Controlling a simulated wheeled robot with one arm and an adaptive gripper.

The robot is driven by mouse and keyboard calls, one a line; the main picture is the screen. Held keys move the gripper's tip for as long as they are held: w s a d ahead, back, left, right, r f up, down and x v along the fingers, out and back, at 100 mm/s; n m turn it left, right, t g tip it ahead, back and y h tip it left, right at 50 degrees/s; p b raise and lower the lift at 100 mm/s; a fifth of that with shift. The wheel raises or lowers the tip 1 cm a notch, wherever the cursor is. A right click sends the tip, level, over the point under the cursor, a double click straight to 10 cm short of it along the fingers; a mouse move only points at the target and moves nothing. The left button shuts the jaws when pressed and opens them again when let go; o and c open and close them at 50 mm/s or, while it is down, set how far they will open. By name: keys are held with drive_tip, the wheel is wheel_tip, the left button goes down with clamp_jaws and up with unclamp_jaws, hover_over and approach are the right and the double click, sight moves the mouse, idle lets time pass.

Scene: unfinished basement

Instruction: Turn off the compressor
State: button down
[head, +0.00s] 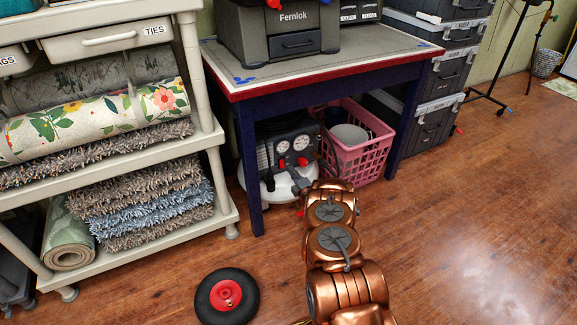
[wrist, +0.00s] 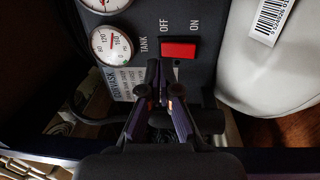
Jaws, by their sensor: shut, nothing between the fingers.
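The compressor (head: 285,150) stands on the floor under the blue table, with a dark panel, gauges and a white tank. In the wrist view its panel (wrist: 150,25) shows sideways, with a red switch (wrist: 179,50) beside the words OFF and ON. OFF lies toward the left end of the switch and ON toward the right. I cannot tell which way the switch is set. My gripper (wrist: 161,82) is shut and empty, its tips just below the switch's left end in the picture. Whether they touch the panel is unclear.
The blue table (head: 245,165) has its front leg left of the compressor. A pink basket (head: 365,160) stands close on the right. A shelf unit (head: 225,195) with rugs is at left. A black wheel (head: 228,296) lies on the floor. Floor at right is clear.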

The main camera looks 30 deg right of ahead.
drive_tip(key=s+r+p, duration=0.1)
drive_tip(key=s+p, duration=0.2)
drive_tip(key=s, duration=0.5)
drive_tip(key=shift+s+a, duration=0.25)
drive_tip(key=shift+a, duration=0.2)
drive_tip(key=shift+r, duration=0.1)
